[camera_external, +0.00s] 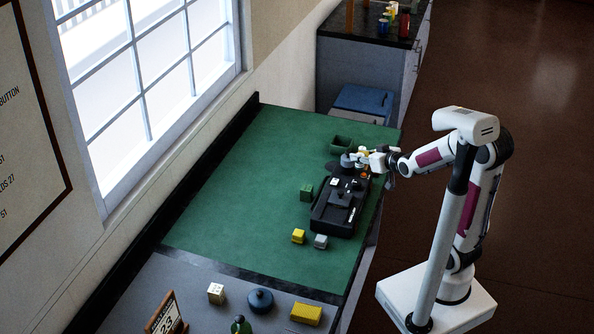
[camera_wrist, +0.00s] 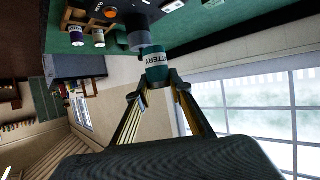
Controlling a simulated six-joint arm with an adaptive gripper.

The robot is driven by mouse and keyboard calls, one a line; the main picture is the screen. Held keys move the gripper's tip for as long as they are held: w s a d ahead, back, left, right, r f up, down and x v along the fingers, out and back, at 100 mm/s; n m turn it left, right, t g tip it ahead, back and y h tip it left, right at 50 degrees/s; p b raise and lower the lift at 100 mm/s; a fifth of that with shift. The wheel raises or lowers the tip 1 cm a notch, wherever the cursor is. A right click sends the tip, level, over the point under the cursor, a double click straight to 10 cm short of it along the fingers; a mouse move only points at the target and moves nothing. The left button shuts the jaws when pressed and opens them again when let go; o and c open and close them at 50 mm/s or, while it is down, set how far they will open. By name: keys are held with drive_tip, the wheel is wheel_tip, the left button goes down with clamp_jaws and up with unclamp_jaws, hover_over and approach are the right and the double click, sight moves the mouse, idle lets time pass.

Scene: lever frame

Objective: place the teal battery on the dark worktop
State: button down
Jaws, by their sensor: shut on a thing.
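The teal battery (camera_wrist: 156,68), with a pale band lettered "BATTERY", is between the fingertips of my gripper (camera_wrist: 158,88) in the wrist view. My gripper is shut on it. A dark grey cylinder (camera_wrist: 142,40) is close beyond the battery; I cannot tell whether they touch. In the external view my gripper (camera_external: 368,161) is at the far end of the black lever frame (camera_external: 338,207) on the green table; the battery cannot be made out there. A dark worktop (camera_external: 366,32) tops the grey cabinet at the back.
Several small coloured objects (camera_external: 385,25) stand on the dark worktop. A blue box (camera_external: 363,100) lies before the cabinet. The green table's left side is clear.

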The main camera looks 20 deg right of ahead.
drive_tip(key=d+r+m+h, duration=0.1)
drive_tip(key=d+r+h, duration=0.1)
drive_tip(key=d, duration=0.5)
drive_tip(key=shift+s+d+r+m, duration=0.15)
drive_tip(key=shift+d+r+m, duration=0.2)
drive_tip(key=shift+r, duration=0.3)
drive_tip(key=w+d+f, duration=0.6)
drive_tip(key=d+f, duration=0.2)
drive_tip(key=f, duration=0.3)
drive_tip(key=w, duration=0.7)
drive_tip(key=shift+a+f+y, duration=0.25)
drive_tip(key=shift+y, duration=0.15)
